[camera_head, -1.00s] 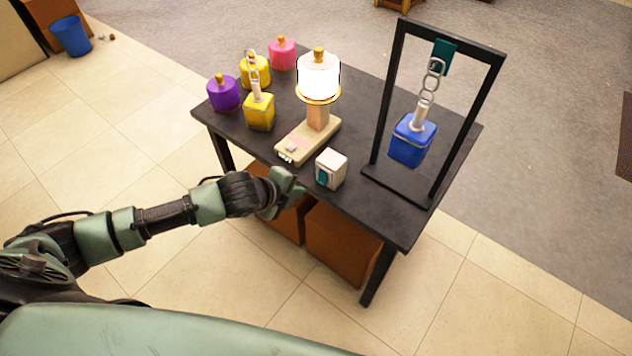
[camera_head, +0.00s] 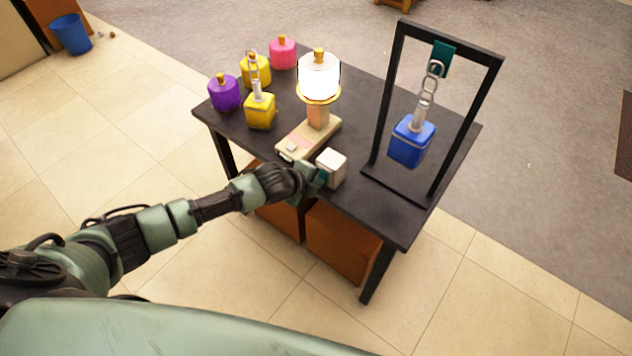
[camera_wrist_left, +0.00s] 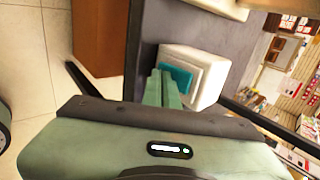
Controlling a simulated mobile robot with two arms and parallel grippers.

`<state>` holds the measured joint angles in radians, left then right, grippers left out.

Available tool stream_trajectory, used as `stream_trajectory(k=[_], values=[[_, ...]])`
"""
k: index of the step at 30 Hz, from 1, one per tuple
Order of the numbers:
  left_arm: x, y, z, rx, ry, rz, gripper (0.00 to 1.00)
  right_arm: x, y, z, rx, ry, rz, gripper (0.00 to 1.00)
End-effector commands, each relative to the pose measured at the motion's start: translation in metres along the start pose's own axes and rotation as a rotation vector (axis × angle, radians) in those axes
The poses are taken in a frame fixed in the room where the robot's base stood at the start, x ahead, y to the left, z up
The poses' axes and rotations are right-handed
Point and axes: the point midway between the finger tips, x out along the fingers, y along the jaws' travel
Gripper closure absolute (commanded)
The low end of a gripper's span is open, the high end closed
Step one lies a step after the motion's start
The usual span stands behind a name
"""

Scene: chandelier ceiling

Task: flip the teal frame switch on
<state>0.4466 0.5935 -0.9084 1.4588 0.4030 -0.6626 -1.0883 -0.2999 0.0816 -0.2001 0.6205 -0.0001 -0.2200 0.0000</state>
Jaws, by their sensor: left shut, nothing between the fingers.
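The switch is a small white box (camera_head: 333,164) at the front edge of the dark table, with a teal part on the side facing my left gripper. In the left wrist view the white box (camera_wrist_left: 200,70) shows a teal plate (camera_wrist_left: 178,76) on its face. My left gripper (camera_head: 318,178) is shut and empty, its fingertips (camera_wrist_left: 161,85) right at the teal plate. They look to be touching or nearly touching it; I cannot tell which. The fingers hide part of the teal plate. My right gripper is in neither view.
A lit lamp (camera_head: 318,75) on a beige base (camera_head: 296,150) stands just behind the switch. A black frame (camera_head: 388,95) with a hanging blue block (camera_head: 411,141) stands to the right. Yellow (camera_head: 260,111), purple (camera_head: 224,93) and pink (camera_head: 283,52) weights sit on the left of the table (camera_head: 365,205).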

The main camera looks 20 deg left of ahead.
Motion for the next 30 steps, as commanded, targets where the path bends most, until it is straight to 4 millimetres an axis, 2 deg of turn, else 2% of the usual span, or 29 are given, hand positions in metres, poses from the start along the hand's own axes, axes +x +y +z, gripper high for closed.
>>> stream_trajectory(k=[4,14,22,30], values=[[0.007,0.002,0.0,0.0,-0.001,-0.056,1.0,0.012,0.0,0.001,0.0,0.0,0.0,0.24],[0.001,-0.004,0.001,-0.001,-0.002,-0.053,1.0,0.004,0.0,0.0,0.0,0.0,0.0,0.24],[-0.009,-0.014,0.001,-0.001,-0.002,-0.056,1.0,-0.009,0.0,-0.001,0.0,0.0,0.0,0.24],[-0.008,-0.013,0.001,-0.001,-0.002,-0.054,1.0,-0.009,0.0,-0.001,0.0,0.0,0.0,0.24]])
